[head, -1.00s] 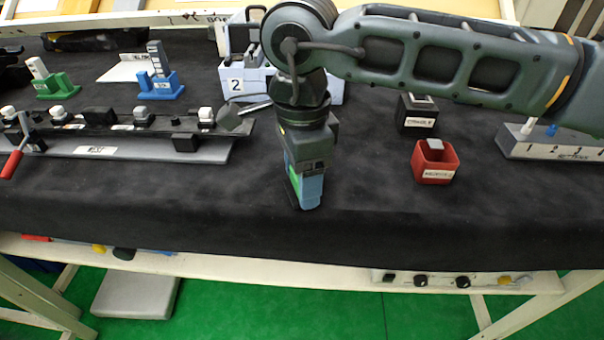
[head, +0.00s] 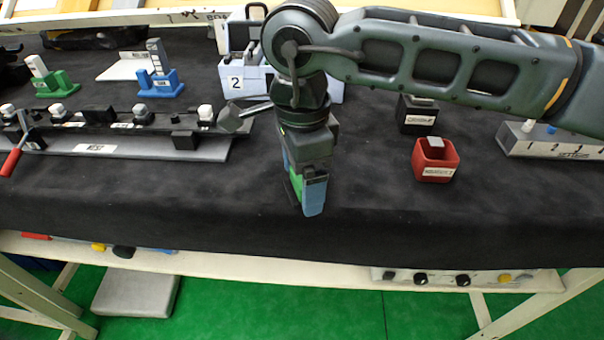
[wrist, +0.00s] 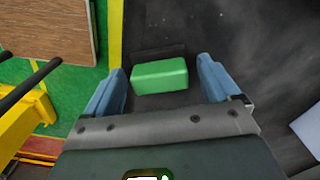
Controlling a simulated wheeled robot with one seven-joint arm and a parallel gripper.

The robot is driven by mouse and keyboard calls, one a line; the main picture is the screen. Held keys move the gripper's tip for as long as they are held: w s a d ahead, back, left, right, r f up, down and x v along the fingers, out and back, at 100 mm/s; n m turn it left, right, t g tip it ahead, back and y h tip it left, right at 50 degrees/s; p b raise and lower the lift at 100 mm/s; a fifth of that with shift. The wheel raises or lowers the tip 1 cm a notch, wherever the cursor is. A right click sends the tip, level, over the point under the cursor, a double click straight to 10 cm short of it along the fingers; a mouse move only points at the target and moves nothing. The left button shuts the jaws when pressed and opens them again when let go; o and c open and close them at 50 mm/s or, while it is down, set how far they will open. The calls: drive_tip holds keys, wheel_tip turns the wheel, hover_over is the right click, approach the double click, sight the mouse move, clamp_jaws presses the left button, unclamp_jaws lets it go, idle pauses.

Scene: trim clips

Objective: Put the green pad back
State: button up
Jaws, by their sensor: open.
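The green pad (wrist: 160,76) is a small block in the wrist view, lying between my gripper's two blue fingers, with gaps on both sides. A dark block or base edge shows just beyond it. My gripper (wrist: 162,68) is open around the pad and not closed on it. In the head view my gripper (head: 303,200) points down near the front edge of the black-covered table. A green patch (head: 296,184) shows between its fingers there, largely hidden by them. I cannot tell what the pad rests on.
A red box (head: 434,162) and a black box (head: 417,117) stand to the right, beside a numbered grey block (head: 550,142). A rail of clips (head: 120,130) lies left. Blue (head: 160,84) and green (head: 54,86) stands are behind it. The front table strip is clear.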

wheel_tip(320, 180, up, 12)
drive_tip(key=shift+b, duration=0.3)
drive_tip(key=shift+r, duration=0.1)
